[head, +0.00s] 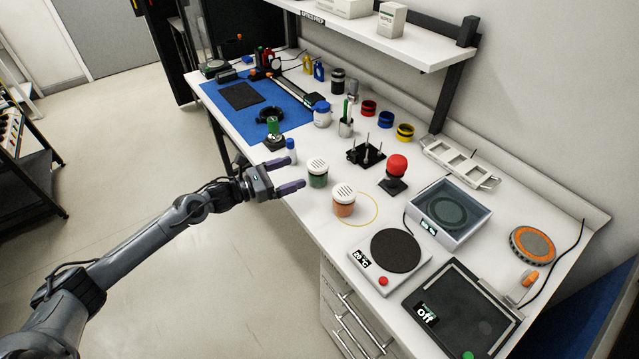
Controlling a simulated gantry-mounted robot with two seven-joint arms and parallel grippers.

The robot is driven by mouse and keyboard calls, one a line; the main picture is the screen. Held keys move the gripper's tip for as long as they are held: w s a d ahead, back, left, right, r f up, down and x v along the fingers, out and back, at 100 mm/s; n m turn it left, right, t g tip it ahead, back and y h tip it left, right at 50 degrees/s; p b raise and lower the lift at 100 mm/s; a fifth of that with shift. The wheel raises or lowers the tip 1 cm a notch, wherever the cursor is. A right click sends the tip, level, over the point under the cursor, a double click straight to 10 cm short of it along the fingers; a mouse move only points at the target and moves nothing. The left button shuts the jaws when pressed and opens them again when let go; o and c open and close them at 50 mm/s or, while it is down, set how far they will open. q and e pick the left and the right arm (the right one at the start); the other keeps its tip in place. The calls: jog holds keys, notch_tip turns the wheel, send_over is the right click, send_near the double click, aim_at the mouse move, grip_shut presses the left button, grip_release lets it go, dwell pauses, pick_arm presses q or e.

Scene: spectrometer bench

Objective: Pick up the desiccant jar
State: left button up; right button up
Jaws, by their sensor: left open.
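Two small jars with white perforated lids stand upright near the bench's front edge: a green-filled jar (318,174) and an orange-filled jar (344,201). I cannot tell from labels which is the desiccant jar. My left gripper (297,173) reaches in from the left at the front edge. Its two dark fingers are apart and point right toward the green jar, with nothing between them. In the picture the tips end just short of the green jar; the orange jar is farther right and nearer the camera. My right gripper is not in view.
A thin yellow ring (377,215) is marked on the white bench beside the orange jar. A small blue-capped bottle (291,150) stands close behind my left fingers. A black rack (366,154), a red knob on a black base (397,166) and a hotplate (395,251) stand around the jars.

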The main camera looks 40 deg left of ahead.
aim_at(324, 162)
pick_arm(q)
jog(key=x, duration=0.4)
jog(key=shift+w+d, duration=0.1)
jog(key=shift+w, duration=0.1)
jog(key=shift+b+x, duration=0.4)
jog(key=shift+x, duration=2.75)
jog(key=shift+s+d+r, duration=0.1)
jog(key=shift+d, duration=0.1)
jog(key=c, duration=1.1)
